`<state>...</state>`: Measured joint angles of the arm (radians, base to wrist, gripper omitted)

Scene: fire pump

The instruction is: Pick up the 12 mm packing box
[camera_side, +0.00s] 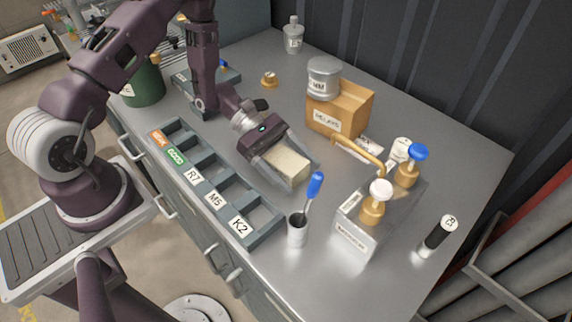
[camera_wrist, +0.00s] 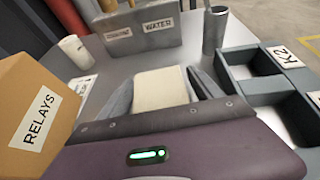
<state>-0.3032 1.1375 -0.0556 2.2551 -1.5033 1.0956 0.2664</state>
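A plain cream box (camera_side: 287,165) lies between the two grey fingers of my gripper (camera_side: 284,166), over the bench near the divided tray. It also shows in the wrist view (camera_wrist: 160,88), with a finger close against each side and no clear gap. My gripper looks shut on it. No size marking shows on the box, so I cannot tell that it is the 12 mm one. I cannot tell whether its underside touches the bench.
A blue-grey divided tray (camera_side: 262,231) lies to the left, labelled R7, M5 and K2 among others. A cup with a blue-handled brush (camera_side: 297,230), a metal WATER tank (camera_side: 352,238) and an orange RELAYS box (camera_side: 350,104) stand around. Free bench lies at the front right.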

